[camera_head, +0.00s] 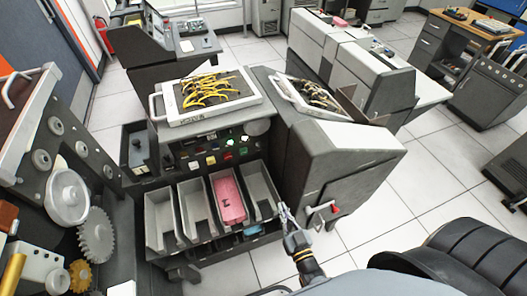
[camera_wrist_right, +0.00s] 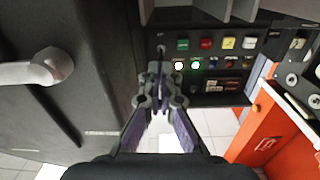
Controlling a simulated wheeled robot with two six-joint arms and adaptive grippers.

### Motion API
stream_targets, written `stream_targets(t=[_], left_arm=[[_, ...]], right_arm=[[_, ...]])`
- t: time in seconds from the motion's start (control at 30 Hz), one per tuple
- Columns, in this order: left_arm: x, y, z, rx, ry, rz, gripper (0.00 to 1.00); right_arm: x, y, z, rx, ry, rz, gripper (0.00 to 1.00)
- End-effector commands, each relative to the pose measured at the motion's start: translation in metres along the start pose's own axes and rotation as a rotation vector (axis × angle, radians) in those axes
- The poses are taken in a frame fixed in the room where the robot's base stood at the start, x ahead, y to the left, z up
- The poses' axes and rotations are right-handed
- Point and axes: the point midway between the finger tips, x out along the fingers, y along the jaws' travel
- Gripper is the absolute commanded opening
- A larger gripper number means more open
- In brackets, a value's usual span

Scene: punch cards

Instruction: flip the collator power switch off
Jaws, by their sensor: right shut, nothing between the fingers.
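The collator (camera_head: 160,112) stands in the middle of the head view, with a dark control panel below its wired top board. A small toggle (camera_wrist_right: 161,48), seemingly the power switch, sits at the left end of the button row in the right wrist view; I cannot read its label or position. My right gripper (camera_head: 284,208) is shut and empty, in front of the collator's right side. In the wrist view its fingertips (camera_wrist_right: 157,72) appear just below the toggle; contact cannot be told. My left gripper is not in view.
Several card bins (camera_head: 162,218) line the collator's front, one holding pink cards (camera_head: 229,197). A grey cabinet (camera_head: 320,160) with a red-tipped handle (camera_head: 333,208) stands close on the right. A geared machine (camera_head: 60,150) stands at left. A black chair (camera_head: 450,255) is at lower right.

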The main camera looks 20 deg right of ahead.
Motion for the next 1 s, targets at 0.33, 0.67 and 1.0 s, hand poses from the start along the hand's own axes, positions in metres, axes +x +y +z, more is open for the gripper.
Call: stream_targets(t=[0.33, 0.67, 1.0], left_arm=[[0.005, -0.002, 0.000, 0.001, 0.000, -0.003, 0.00], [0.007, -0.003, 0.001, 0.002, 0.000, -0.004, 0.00], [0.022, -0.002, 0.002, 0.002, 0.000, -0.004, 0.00]], right_arm=[[0.002, -0.005, -0.061, 0.007, 0.186, -0.003, 0.00], [0.015, -0.005, -0.062, 0.006, 0.188, -0.003, 0.00], [0.085, -0.005, -0.074, 0.007, 0.188, -0.003, 0.00]])
